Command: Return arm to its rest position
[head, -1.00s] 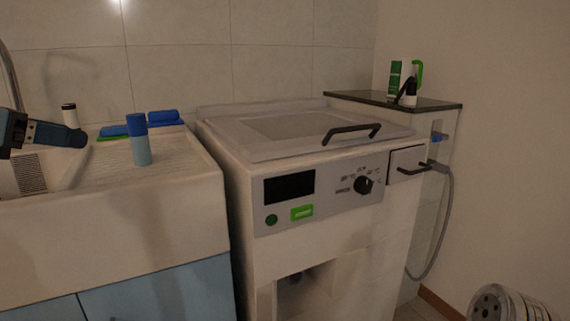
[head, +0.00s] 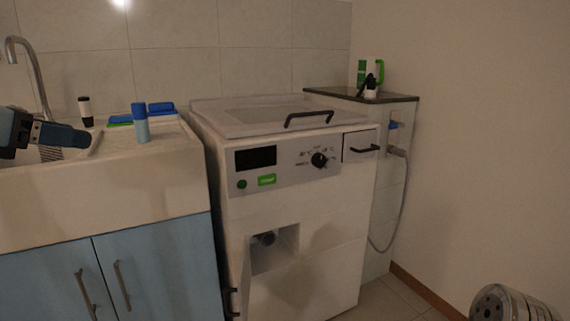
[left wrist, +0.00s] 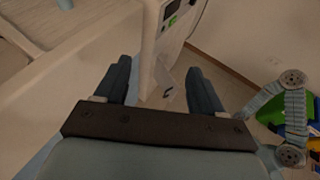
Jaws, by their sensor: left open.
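My left gripper (head: 85,138) comes in from the left edge in the head view, over the sink area. In the left wrist view its two dark fingers are spread apart, with nothing between the fingertips (left wrist: 158,72). Past the fingers that view shows part of the white appliance and the floor.
A blue bottle (head: 141,124), a black-and-white bottle (head: 86,112) and sponges (head: 160,108) stand by the sink (head: 110,205), near the left gripper. A washing machine (head: 300,220) stands to the right.

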